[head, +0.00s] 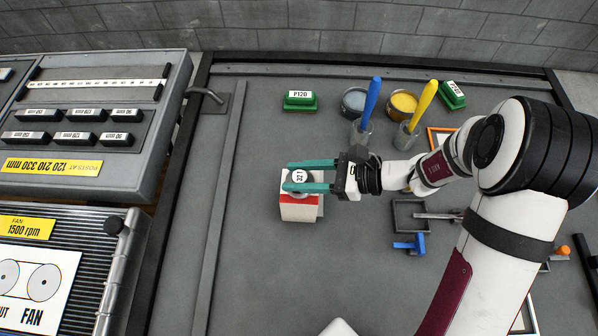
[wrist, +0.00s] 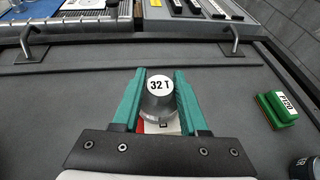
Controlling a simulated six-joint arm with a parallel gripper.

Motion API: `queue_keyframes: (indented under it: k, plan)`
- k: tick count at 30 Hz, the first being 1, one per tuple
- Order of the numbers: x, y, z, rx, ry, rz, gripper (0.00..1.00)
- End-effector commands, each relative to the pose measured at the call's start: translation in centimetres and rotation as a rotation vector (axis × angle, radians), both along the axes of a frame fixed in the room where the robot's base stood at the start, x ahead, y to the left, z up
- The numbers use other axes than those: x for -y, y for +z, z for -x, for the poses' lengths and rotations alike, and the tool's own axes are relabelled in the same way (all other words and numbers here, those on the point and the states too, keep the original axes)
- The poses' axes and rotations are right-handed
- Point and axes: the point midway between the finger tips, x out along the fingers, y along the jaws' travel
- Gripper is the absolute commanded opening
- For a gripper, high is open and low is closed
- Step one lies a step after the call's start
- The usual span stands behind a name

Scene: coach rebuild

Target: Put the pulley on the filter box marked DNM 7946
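The pulley (wrist: 160,103) is a small grey round part with a white top label reading 32 T. My gripper (head: 308,175) has two teal fingers, one along each side of the pulley; in the wrist view (wrist: 160,90) the pulley fills the gap, and they look shut on it. A white box with a red band (head: 299,208) is directly below the pulley and fingers in the head view. A bit of its red and white shows under the pulley in the wrist view (wrist: 164,130). I cannot tell whether the pulley touches the box. No DNM 7946 marking is readable.
Green blocks (head: 300,101) lie at the back, one marked P120. Pots and cups with a blue brush (head: 372,98) and a yellow brush (head: 422,105) stand behind my gripper. A blue-handled clamp (head: 409,244) lies front right. The bench left of the box is clear.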

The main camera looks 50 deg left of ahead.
Motion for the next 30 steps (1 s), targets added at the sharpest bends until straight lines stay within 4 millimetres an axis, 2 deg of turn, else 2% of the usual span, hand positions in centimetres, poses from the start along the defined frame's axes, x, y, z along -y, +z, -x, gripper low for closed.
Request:
queue_keyframes:
  k: [1,3,4,18,22,30]
  plan:
    - [0.0,0.0,0.0,0.0,0.0,0.0,0.54]
    - [0.0,0.0,0.0,0.0,0.0,0.0,0.67]
    - [0.0,0.0,0.0,0.0,0.0,0.0,0.68]
    - [0.2,0.4,-0.2,0.0,-0.003,-0.001,0.68]
    - [2.0,1.3,-1.6,0.002,-0.005,-0.003,0.68]
    - [7.3,3.9,-5.4,0.002,-0.005,-0.001,0.68]
